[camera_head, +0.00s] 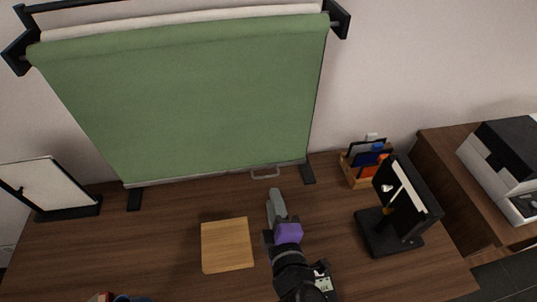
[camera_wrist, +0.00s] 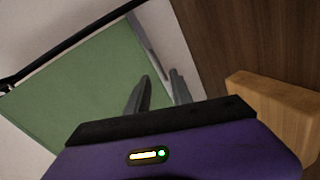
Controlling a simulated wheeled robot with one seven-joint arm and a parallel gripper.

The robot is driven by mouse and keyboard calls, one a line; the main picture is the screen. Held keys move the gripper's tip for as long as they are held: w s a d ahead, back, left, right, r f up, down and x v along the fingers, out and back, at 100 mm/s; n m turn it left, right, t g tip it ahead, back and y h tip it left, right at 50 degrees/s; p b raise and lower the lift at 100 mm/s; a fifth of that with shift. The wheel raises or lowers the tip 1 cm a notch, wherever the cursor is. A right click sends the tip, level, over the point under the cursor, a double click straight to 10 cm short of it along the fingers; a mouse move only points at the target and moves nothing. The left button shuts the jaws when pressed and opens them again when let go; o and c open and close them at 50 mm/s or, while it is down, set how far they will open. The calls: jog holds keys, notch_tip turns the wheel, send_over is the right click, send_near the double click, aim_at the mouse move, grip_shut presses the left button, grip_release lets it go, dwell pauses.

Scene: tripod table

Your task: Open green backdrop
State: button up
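The green backdrop (camera_head: 190,100) hangs from a black roller stand and reaches down almost to the tabletop. A pale bar runs along its lower edge, with a small grey handle (camera_head: 265,174) right of the middle. My gripper (camera_head: 276,194) is just in front of the handle, low over the table. I cannot clearly make out the handle in that view.
A wooden block (camera_head: 227,245) is left of my arm and also shows in the wrist view (camera_wrist: 275,105). A black lamp-like stand (camera_head: 400,210) and a wooden organizer (camera_head: 365,168) are at right. A white panel (camera_head: 45,188) stands at left.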

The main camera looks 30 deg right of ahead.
jog(key=w+d+f+n+p, duration=0.1)
jog(key=w+d+n, duration=0.1)
jog(key=w, duration=0.5)
jog(key=shift+w+d+f+n, duration=0.15)
jog(key=shift+w+f+n, duration=0.2)
jog(key=shift+w+n, duration=0.05)
grip_shut()
dwell(1.3)
